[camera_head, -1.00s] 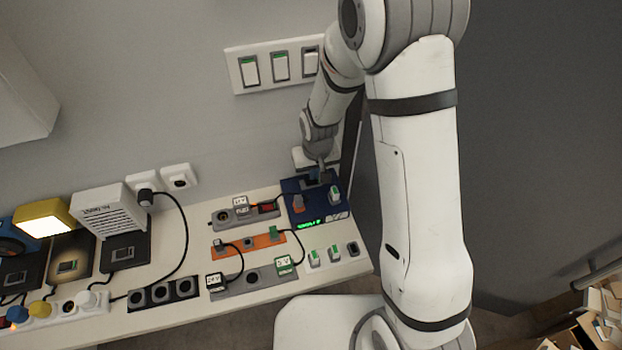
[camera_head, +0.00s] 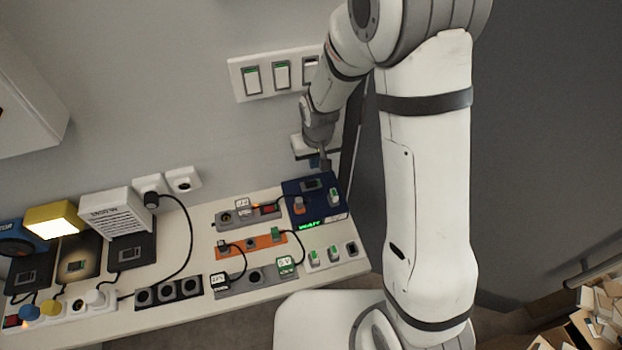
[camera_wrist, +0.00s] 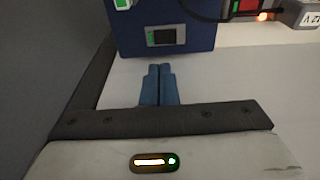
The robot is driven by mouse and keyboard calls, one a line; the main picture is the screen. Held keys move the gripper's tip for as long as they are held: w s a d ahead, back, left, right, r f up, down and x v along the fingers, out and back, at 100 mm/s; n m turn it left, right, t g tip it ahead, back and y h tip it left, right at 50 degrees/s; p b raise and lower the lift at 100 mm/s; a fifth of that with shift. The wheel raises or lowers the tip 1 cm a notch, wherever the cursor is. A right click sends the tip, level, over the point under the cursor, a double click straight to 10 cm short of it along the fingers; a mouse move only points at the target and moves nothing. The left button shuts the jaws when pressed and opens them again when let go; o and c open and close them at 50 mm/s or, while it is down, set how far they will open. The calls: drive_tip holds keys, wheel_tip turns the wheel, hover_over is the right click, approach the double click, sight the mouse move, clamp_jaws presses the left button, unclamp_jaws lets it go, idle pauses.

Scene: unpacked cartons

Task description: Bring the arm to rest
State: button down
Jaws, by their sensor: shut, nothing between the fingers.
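My arm reaches from the upper right of the head view down to the back of the white bench. My gripper (camera_head: 322,163) is above the bench, just behind the dark blue box (camera_head: 314,205) with a lit green display. In the wrist view my gripper (camera_wrist: 159,70) shows two blue fingers held together with nothing between them. The fingers look apart from the box.
The bench (camera_head: 190,318) carries an orange strip (camera_head: 250,246), grey socket strips, a black socket strip (camera_head: 167,292), cables and a yellow lamp (camera_head: 55,218). A switch panel (camera_head: 282,74) is on the wall near my forearm. Cartons (camera_head: 590,325) lie at the lower right.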

idle(0.3)
drive_tip(key=s+d+r+m+b, duration=0.1)
drive_tip(key=s+d+r, duration=0.6)
drive_tip(key=s+r, duration=0.3)
drive_tip(key=s+d+r+m+t+b, duration=0.1)
drive_tip(key=s+d+r+m, duration=0.1)
drive_tip(key=s+d+r, duration=0.5)
wheel_tip(320, 180, up, 3)
drive_tip(key=s, duration=0.2)
drive_tip(key=shift+s+d+r+t, duration=0.15)
drive_tip(key=shift+s+r+t, duration=0.05)
drive_tip(key=shift+s+t, duration=0.15)
